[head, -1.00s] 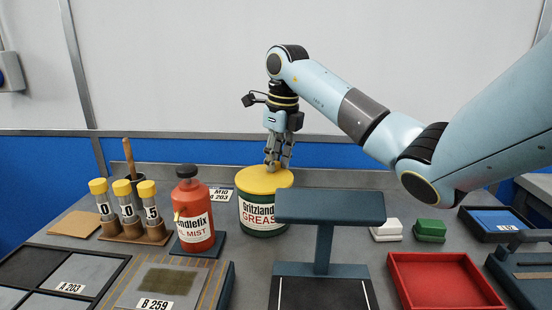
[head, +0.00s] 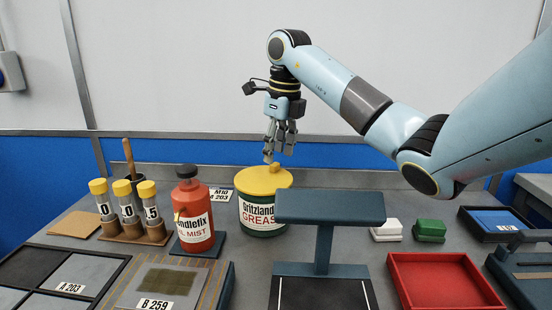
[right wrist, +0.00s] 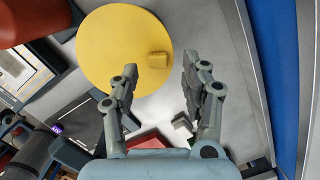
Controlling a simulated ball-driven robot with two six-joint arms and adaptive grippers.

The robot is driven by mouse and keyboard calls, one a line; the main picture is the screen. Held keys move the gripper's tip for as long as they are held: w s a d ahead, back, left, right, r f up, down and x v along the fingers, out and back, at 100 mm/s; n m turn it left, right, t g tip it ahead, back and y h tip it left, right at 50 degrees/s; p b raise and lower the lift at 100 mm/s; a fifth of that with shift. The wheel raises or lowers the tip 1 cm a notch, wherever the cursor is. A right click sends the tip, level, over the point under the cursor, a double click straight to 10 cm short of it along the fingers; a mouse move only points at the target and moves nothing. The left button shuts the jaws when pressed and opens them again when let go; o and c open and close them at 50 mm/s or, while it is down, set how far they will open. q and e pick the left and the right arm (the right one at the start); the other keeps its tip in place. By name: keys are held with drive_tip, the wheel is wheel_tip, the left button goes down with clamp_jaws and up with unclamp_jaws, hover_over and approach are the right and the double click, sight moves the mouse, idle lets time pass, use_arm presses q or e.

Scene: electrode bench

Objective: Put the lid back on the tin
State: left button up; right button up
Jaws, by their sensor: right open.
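The tin (head: 262,214) is dark green with a white label reading Britzland Grease. It stands upright on the bench. The yellow lid (head: 262,181) with a small knob lies flat on top of the tin. In the right wrist view the lid (right wrist: 112,45) is a yellow disc covering the tin's mouth, with its knob (right wrist: 158,60) towards the right. My right gripper (head: 275,157) is open and empty above the lid, apart from it. In the right wrist view its fingers (right wrist: 161,66) are spread. My left gripper is in no frame.
A red bottle (head: 193,215) stands left of the tin, beside a rack of yellow-capped tubes (head: 125,210). A dark raised stand (head: 330,206) is close in front, to the right. A red tray (head: 445,282) and white and green blocks (head: 430,230) lie further right.

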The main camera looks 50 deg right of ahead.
wheel_tip(320, 180, up, 9)
drive_tip(key=s+p, duration=0.1)
drive_tip(key=p, duration=0.4)
drive_tip(key=shift+s+r, duration=0.15)
drive_tip(key=shift+s, duration=0.05)
